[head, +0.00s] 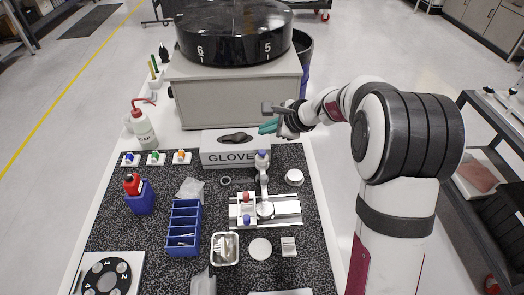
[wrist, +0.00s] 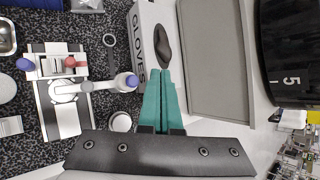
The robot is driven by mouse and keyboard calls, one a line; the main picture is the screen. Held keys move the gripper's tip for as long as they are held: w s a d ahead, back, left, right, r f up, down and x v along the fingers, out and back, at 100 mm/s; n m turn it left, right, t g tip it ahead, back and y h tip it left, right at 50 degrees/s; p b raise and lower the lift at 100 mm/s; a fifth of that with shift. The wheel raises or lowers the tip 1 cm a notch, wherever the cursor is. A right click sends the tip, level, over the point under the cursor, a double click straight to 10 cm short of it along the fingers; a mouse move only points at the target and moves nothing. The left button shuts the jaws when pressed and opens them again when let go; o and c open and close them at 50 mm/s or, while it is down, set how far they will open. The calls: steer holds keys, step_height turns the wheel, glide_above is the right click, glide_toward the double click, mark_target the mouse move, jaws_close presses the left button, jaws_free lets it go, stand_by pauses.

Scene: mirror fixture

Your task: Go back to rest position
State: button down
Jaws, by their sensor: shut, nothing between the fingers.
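My gripper (head: 268,126) has teal fingers and is raised over the bench, just right of and above the gloves box (head: 243,156). In the wrist view my gripper (wrist: 166,75) shows its fingers together with nothing between them. The mirror fixture (head: 265,208) stands on a metal plate on the speckled mat, below and apart from my gripper. It has an upright arm with a blue knob, and red and blue knobs on a white block. In the wrist view the fixture (wrist: 85,87) lies left of the fingers.
A grey cabinet (head: 235,100) with a black numbered carousel (head: 235,32) stands behind the gloves box. A wash bottle (head: 145,130), a blue bin (head: 184,228) and a metal tray (head: 225,249) occupy the left and middle. A white round cap (head: 294,177) lies right of the fixture.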

steer(key=s+a+r+n+g, duration=0.1)
steer(key=s+a+r+n, duration=0.15)
steer(key=s, duration=0.45)
steer(key=s+a+r+n+g, duration=0.1)
steer(key=s+r+n+g, duration=0.15)
steer(key=s, duration=0.35)
steer(key=s+d+f+n+g+h, duration=0.1)
steer(key=s+n, duration=0.3)
steer(key=s, duration=0.9)
steer(key=s+d+f+n+g+h, duration=0.2)
steer(key=s+d+n+h, duration=0.1)
steer(key=s, duration=1.1)
steer(key=shift+d+n, duration=0.5)
steer(key=shift+d, duration=0.05)
